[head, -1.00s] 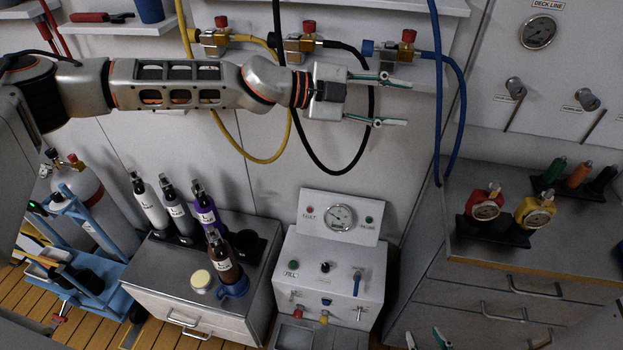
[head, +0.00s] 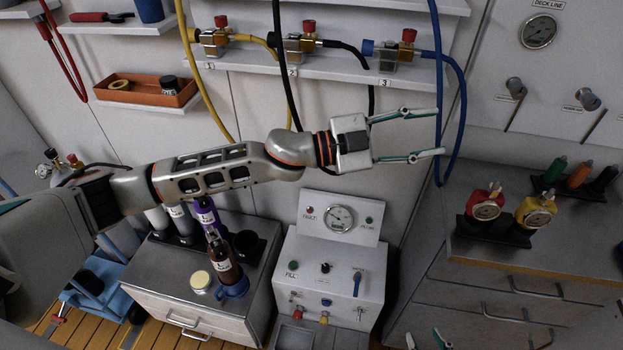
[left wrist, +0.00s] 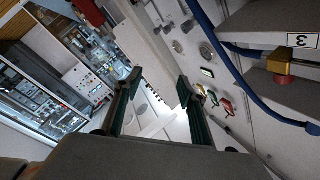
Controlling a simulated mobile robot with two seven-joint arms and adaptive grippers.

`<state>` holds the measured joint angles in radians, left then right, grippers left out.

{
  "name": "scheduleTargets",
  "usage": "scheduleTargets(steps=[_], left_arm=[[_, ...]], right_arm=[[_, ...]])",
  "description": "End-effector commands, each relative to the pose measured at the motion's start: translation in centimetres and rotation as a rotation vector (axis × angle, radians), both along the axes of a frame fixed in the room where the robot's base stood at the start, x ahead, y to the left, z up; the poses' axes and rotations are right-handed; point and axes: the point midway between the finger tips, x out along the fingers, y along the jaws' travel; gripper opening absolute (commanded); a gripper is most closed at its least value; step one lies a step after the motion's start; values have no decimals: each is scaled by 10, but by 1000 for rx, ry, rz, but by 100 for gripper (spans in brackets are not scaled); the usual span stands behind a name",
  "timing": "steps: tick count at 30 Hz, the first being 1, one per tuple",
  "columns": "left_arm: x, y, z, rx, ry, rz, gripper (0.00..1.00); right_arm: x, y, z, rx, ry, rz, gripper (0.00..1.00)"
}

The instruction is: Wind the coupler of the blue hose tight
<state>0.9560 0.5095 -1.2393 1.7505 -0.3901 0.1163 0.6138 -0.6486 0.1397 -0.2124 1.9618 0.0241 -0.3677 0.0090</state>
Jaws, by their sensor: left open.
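The hose also shows in the left wrist view (left wrist: 232,68), right of the fingers. My right gripper (head: 425,339) shows only its fingertips, apart, at the bottom edge.
Yellow (head: 183,60) and black (head: 289,80) hoses hang from the same shelf (head: 300,68), left of the blue one. Below stand a fill panel (head: 330,265) and a drawer bench (head: 500,262) with red and yellow gauges.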

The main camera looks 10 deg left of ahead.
Motion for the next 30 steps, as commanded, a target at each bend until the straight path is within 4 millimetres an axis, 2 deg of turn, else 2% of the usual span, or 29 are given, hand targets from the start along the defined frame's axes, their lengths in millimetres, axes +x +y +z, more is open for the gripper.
scheduleTargets(steps=[5, 14, 20, 30], left_arm=[[-1, 5, -7, -66, 34, 37, 41], [6, 24, -21, -162, 87, 125, 41], [11, 45, -36, -216, 127, 198, 41], [21, 90, -73, -278, 192, 343, 41]], right_arm=[[0, 0, -1, 0, 0, 0, 37], [0, 0, -2, 0, 0, 0, 37], [0, 0, -3, 0, 0, 0, 37], [0, 0, -4, 0, 0, 0, 37]])
